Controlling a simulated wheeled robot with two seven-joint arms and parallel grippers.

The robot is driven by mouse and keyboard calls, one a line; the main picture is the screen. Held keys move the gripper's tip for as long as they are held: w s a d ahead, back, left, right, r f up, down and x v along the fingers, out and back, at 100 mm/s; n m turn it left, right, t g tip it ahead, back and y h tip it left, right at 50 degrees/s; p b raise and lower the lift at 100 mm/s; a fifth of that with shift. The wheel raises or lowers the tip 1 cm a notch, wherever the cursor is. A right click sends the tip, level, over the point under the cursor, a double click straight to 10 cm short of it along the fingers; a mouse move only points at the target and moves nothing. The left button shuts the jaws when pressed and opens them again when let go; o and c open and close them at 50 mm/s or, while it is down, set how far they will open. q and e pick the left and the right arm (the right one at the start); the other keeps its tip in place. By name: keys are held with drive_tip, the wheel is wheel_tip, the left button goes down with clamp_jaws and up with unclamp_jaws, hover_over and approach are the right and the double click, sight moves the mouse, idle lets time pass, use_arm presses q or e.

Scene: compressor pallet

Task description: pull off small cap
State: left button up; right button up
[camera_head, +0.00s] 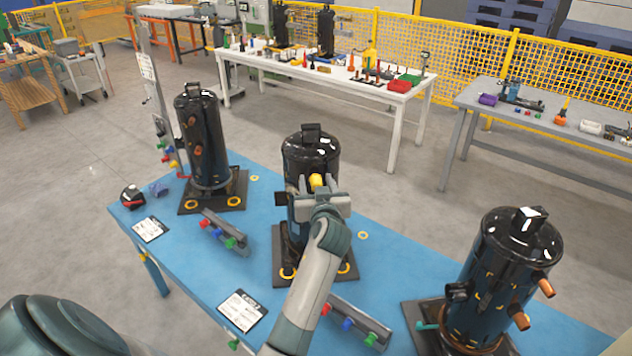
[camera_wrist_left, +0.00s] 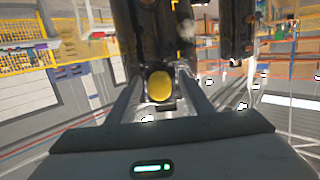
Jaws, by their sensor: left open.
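The small cap (camera_head: 316,181) is yellow and sits on the side of the middle black compressor (camera_head: 312,150). My left gripper (camera_head: 317,186) is at this compressor, with its fingers around the cap's sides. In the left wrist view the yellow cap (camera_wrist_left: 160,87) shows between the two fingers of the left gripper (camera_wrist_left: 161,92), in front of the dark compressor body. The left gripper is open; I cannot tell whether a finger touches the cap. My left arm hides part of the lower compressor. The right gripper is not in view.
Black compressors stand to the left (camera_head: 206,140) and right (camera_head: 510,270) on the blue table (camera_head: 150,265). Racks of coloured caps (camera_head: 224,230) (camera_head: 357,322) and label cards (camera_head: 243,310) lie between them. A white table (camera_head: 320,80) is behind.

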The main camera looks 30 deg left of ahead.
use_arm(q)
drive_tip(key=shift+d, duration=0.1)
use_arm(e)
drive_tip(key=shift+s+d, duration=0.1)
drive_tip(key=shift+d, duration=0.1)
use_arm(q)
drive_tip(key=shift+s+r, duration=0.1)
drive_tip(key=shift+c, duration=0.4)
clamp_jaws()
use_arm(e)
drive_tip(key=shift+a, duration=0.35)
use_arm(q)
drive_tip(key=shift+s+d, duration=0.25)
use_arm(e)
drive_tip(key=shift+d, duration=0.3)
use_arm(q)
drive_tip(key=shift+s+d, duration=0.25)
drive_tip(key=shift+f+v, duration=0.2)
drive_tip(key=shift+v, duration=0.95)
drive_tip(key=shift+f+v, duration=0.15)
drive_tip(key=shift+v, duration=1)
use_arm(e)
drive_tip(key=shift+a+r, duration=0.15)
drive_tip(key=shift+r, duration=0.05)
use_arm(q)
drive_tip(key=shift+s, duration=0.15)
